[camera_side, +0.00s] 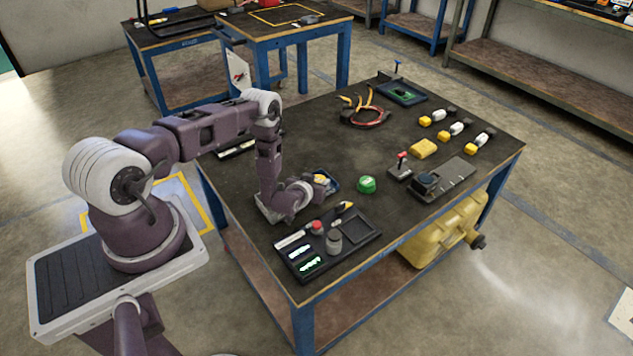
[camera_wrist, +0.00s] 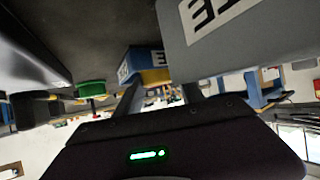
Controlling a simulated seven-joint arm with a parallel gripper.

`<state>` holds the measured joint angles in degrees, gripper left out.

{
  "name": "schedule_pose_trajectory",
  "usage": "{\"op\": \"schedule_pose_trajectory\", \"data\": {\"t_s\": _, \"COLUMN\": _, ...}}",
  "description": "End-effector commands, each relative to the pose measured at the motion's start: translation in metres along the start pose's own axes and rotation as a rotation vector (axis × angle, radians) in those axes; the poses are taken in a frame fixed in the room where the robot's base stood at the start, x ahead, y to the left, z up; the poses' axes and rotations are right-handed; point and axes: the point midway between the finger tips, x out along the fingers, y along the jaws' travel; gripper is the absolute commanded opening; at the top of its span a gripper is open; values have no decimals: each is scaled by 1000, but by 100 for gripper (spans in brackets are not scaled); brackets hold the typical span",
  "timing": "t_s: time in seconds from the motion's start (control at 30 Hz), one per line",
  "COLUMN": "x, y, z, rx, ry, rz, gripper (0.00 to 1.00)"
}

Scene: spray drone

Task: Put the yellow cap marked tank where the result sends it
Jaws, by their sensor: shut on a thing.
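In the side view my arm reaches down to the near left part of the dark table. My gripper (camera_side: 313,184) points right, low over the table, at a small blue container (camera_side: 334,186). The yellow cap (camera_side: 320,179) shows at the fingertips, at the container's top; its marking cannot be read. In the wrist view, tilted with the table at the top, my gripper (camera_wrist: 158,92) has its fingers on either side of the yellow cap (camera_wrist: 155,76), beside the labelled blue container (camera_wrist: 143,60). I cannot tell whether the cap rests inside or is just clear of it.
A green domed piece (camera_side: 366,184) stands right of the container. A black tray (camera_side: 350,250) in front holds green-lit displays (camera_side: 311,264), a red button and a grey cylinder (camera_side: 334,242). A red-knobbed lever (camera_side: 402,160), a yellow block (camera_side: 423,148) and several yellow-white-black pieces stand right.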

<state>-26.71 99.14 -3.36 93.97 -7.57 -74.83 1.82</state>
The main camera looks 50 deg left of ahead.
Motion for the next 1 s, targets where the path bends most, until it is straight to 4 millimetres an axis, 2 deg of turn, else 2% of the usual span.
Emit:
{"op": "schedule_pose_trajectory", "data": {"t_s": 0.27, "x": 1, "y": 0, "z": 2, "rx": 0, "ry": 1, "rz": 1, "gripper": 0}}
{"op": "schedule_pose_trajectory", "data": {"t_s": 0.3, "x": 1, "y": 0, "z": 2, "rx": 0, "ry": 1, "rz": 1, "gripper": 53}}
{"op": "schedule_pose_trajectory", "data": {"t_s": 0.67, "x": 0, "y": 0, "z": -1, "rx": 0, "ry": 0, "rz": 0, "gripper": 54}}
{"op": "schedule_pose_trajectory", "data": {"t_s": 0.77, "x": -13, "y": 0, "z": 0, "rx": 1, "ry": -3, "rz": 2, "gripper": 54}}
{"op": "schedule_pose_trajectory", "data": {"t_s": 1.0, "x": -69, "y": 0, "z": 0, "rx": 3, "ry": -5, "rz": 2, "gripper": 54}}
